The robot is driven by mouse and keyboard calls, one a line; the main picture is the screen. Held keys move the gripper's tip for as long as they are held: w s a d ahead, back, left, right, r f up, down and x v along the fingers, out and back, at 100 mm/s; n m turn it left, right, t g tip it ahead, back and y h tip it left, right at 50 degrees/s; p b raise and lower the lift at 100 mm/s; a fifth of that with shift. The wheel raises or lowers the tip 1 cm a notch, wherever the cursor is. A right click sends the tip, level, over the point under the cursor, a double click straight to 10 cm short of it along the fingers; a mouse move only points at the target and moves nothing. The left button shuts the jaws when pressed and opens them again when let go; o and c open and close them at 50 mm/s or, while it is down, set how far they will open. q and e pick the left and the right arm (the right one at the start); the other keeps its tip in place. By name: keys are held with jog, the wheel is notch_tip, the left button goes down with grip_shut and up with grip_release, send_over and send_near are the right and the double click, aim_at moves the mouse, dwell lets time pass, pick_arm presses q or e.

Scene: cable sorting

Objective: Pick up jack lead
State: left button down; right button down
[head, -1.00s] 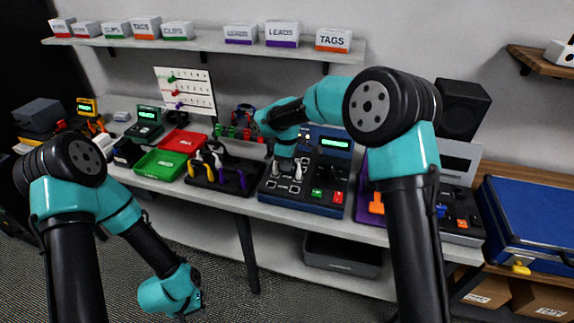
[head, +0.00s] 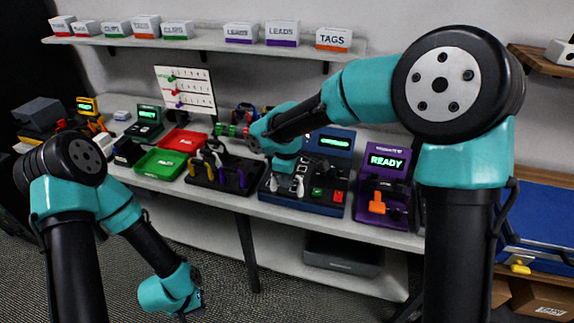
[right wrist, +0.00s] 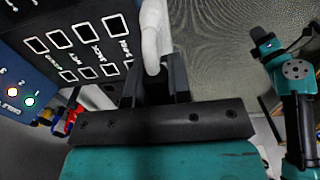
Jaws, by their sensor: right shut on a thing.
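My right gripper (right wrist: 155,88) is shut on a white lead (right wrist: 151,38), which stands up between the dark fingers in the right wrist view. A dark panel (right wrist: 75,45) with white-framed sockets and labels lies beside it on the left. In the head view my right gripper (head: 283,180) is low over the blue cable tester (head: 318,205), with white pieces showing on both sides. I cannot tell whether the lead touches the panel. My left gripper (head: 200,298) hangs low in front of the bench; its fingers are too small to read.
A purple station (head: 372,212) reading READY stands right of the tester. A black holder (head: 225,185) with coloured tools and the green tray (head: 160,163) and red tray (head: 183,140) are to the left. A blue case (head: 545,235) is at far right.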

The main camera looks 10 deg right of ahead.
jog(key=shift+s+a+r, duration=0.1)
jog(key=shift+s+a, duration=0.05)
jog(key=shift+s, duration=0.9)
jog(key=shift+s+a+r, duration=0.1)
jog(key=shift+s, duration=0.95)
jog(key=shift+r, duration=0.1)
jog(key=shift+r, duration=1.4)
